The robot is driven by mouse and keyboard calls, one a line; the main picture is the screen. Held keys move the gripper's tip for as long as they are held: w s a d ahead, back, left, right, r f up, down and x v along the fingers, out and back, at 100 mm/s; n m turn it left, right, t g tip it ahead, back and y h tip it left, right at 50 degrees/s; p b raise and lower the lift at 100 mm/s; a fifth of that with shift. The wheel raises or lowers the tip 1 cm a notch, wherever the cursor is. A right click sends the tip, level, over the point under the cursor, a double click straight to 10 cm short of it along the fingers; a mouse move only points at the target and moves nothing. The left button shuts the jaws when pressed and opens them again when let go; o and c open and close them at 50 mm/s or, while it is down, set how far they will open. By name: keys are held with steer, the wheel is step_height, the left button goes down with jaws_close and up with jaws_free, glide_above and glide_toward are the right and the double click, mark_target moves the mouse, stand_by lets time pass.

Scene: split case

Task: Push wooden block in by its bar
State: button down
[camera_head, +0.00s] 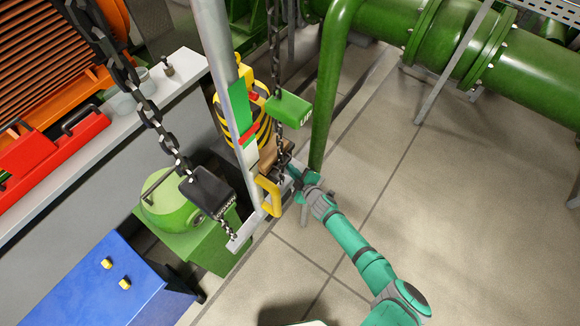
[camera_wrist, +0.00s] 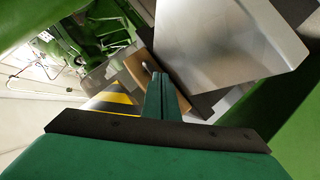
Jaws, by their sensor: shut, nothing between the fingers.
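The wooden block (camera_head: 268,157) is brown and sits by the foot of the striped metal post, partly behind chain and dark metal parts. In the wrist view a brown wooden piece (camera_wrist: 136,68) shows just left of my fingertips, with a small pale rod (camera_wrist: 148,65) at its face that may be its bar. My gripper (camera_head: 296,176) is right of the block in the head view. In the wrist view my gripper (camera_wrist: 160,78) is shut and empty, its tips close to the wood. I cannot tell whether they touch it.
A yellow handle (camera_head: 271,196) stands just left of my gripper. A chain with a green tag (camera_head: 288,110) hangs above it. A green pipe (camera_head: 332,90) rises close behind. A grey metal plate (camera_wrist: 220,45) is close in the wrist view. Floor on the right (camera_head: 450,220) is clear.

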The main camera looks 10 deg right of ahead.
mark_target(279, 158)
steer(key=shift+w+a, duration=1.95)
steer(key=shift+a, duration=0.05)
steer(key=shift+s+d, duration=0.5)
steer(key=shift+d, duration=0.15)
steer(key=s+d, duration=1.3)
stand_by(0.9)
steer(key=shift+s+d, duration=0.1)
steer(key=shift+s, duration=0.05)
steer(key=shift+s+d+r, duration=0.5)
steer(key=shift+s+d, duration=0.35)
steer(key=shift+s+d+r, duration=0.45)
steer(key=shift+s+d, duration=0.4)
steer(key=shift+s, duration=0.1)
